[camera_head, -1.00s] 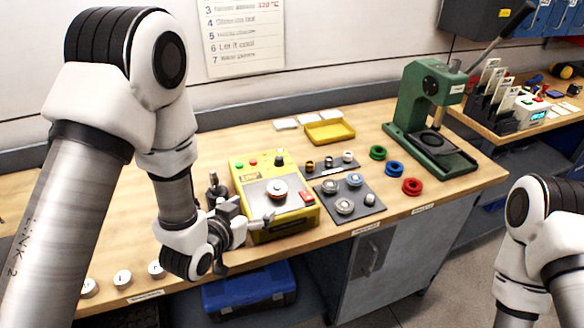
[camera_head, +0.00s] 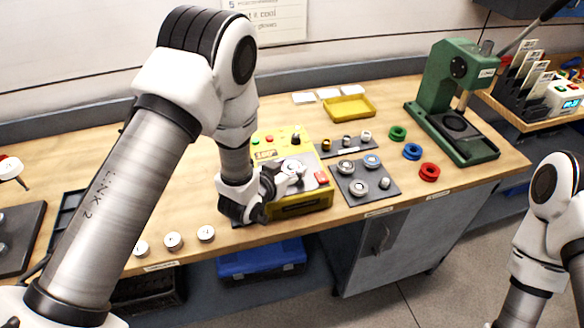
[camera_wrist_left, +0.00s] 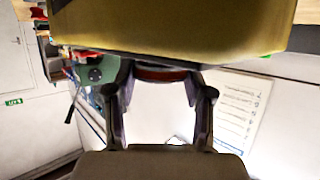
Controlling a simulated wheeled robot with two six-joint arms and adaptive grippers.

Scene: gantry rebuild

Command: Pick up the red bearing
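The red bearing shows in the left wrist view as a dark red ring (camera_wrist_left: 161,75) against the yellow heater (camera_wrist_left: 170,28), between my fingertips. In the head view the yellow heater (camera_head: 290,204) stands on the workbench, and the bearing on its plate is mostly hidden by my left gripper (camera_head: 284,178). My left gripper reaches in from the heater's left side. In the left wrist view its two fingers (camera_wrist_left: 160,82) are apart, one on each side of the ring; a narrow gap seems to show. My right arm is at the lower right; its gripper is out of frame.
A separate red ring (camera_head: 429,172), a blue ring (camera_head: 412,151) and a green ring (camera_head: 397,132) lie right of a dark mat (camera_head: 366,169) with metal parts. A green press (camera_head: 455,110) stands behind. A yellow tray (camera_head: 349,108) is at the back. White caps (camera_head: 173,241) line the front edge.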

